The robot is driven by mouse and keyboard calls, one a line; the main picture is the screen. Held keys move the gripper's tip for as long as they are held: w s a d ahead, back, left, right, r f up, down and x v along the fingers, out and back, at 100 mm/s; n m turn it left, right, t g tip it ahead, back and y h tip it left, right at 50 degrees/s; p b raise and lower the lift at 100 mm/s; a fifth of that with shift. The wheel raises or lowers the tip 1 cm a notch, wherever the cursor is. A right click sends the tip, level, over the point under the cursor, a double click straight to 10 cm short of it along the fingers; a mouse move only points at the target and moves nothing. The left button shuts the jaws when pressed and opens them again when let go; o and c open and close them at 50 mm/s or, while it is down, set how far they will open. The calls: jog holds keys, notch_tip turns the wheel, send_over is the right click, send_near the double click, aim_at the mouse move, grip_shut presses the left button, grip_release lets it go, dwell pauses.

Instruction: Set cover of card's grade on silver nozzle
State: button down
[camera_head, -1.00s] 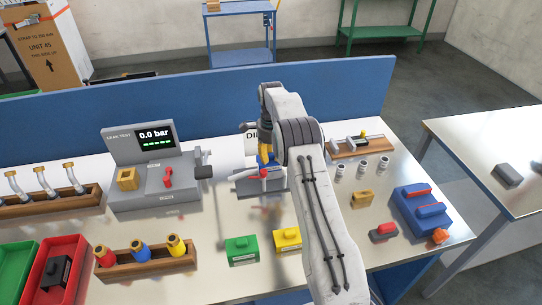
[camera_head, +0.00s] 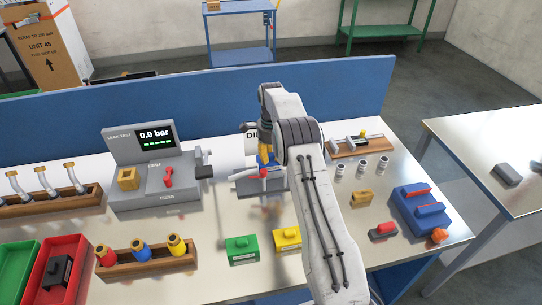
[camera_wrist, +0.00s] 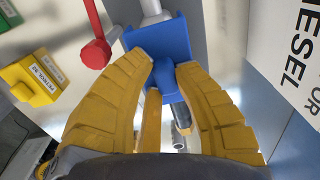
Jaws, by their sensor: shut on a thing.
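My gripper (camera_wrist: 170,65) is shut on the knob of a blue cover (camera_wrist: 160,38) in the wrist view. A pale silvery tube (camera_wrist: 152,10), likely the silver nozzle, meets the cover's far side; I cannot tell how fully the cover is seated. In the head view my gripper (camera_head: 264,158) is over a grey fixture with a red lever (camera_head: 263,172), and my arm hides most of the cover. The card (camera_wrist: 290,70) reads "DIESEL" in the wrist view; in the head view only its edge (camera_head: 251,131) shows.
A green cover (camera_head: 242,248) and a yellow cover (camera_head: 287,237) lie on the bench in front. The leak tester (camera_head: 160,180) stands to the left, reading 0.0 bar. A rack of coloured nozzles (camera_head: 150,261), small metal cylinders (camera_head: 362,167) and a blue box (camera_head: 420,208) are around.

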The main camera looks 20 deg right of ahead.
aim_at(271, 155)
jog(key=shift+f+b, duration=0.7)
jog(key=shift+f, duration=0.65)
jog(key=c, duration=1)
grip_release()
notch_tip(271, 155, up, 11)
jog(key=shift+r, duration=0.45)
